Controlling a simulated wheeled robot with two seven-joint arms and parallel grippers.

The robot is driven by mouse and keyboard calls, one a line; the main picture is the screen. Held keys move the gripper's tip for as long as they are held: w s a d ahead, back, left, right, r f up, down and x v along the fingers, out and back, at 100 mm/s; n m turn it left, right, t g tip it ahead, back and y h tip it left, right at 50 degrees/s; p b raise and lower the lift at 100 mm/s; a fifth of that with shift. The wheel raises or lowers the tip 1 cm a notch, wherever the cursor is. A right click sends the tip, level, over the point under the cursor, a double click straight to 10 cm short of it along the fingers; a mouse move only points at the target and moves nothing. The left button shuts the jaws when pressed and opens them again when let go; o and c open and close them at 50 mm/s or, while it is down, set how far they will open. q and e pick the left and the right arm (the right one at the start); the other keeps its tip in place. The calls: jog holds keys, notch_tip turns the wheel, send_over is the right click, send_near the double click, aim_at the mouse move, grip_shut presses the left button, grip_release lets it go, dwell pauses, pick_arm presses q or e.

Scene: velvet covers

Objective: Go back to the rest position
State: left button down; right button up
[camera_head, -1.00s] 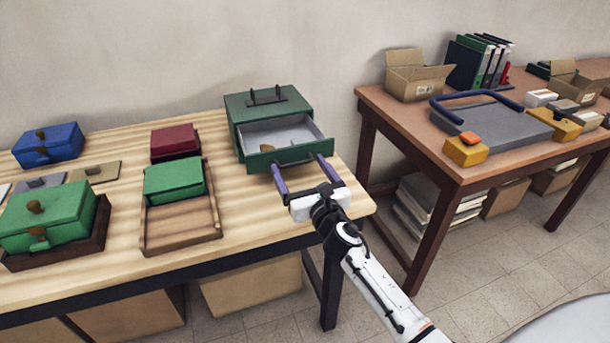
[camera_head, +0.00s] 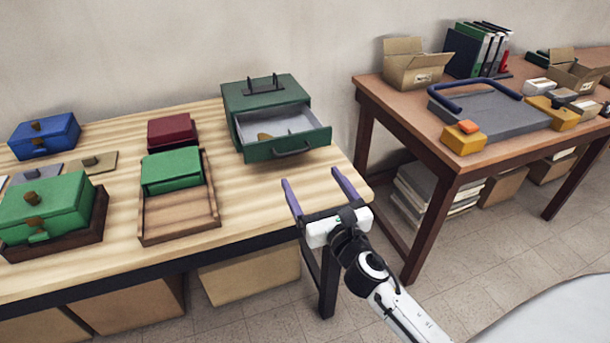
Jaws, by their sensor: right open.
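My right gripper (camera_head: 317,190) is open and empty, with its two purple fingers spread over the right front corner of the wooden table (camera_head: 255,195). It is in front of the green drawer box (camera_head: 268,94) and apart from it. The box's drawer (camera_head: 262,150) is pulled out, with its handle facing me and a small tan item (camera_head: 264,136) inside. My left gripper is not in view.
Green (camera_head: 45,206), blue (camera_head: 44,137) and dark red (camera_head: 172,131) boxes and a green box (camera_head: 172,172) in a wooden tray (camera_head: 180,217) stand left. A brown table (camera_head: 405,112) with cartons and binders stands right. Floor shows between the tables.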

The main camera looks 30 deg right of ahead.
jog(key=s+a+f+m+g+y, duration=0.2)
jog(key=s+a+f+m+g, duration=0.2)
jog(key=s+f+m, duration=0.8)
jog(key=s+a+f+m+g+y, duration=0.3)
jog(key=s+a+f+m, duration=0.6)
jog(key=m, duration=1.1)
jog(key=s+f+g, duration=0.2)
jog(key=s+f, duration=0.1)
jog(key=s, duration=0.1)
jog(key=shift+s+f, duration=0.4)
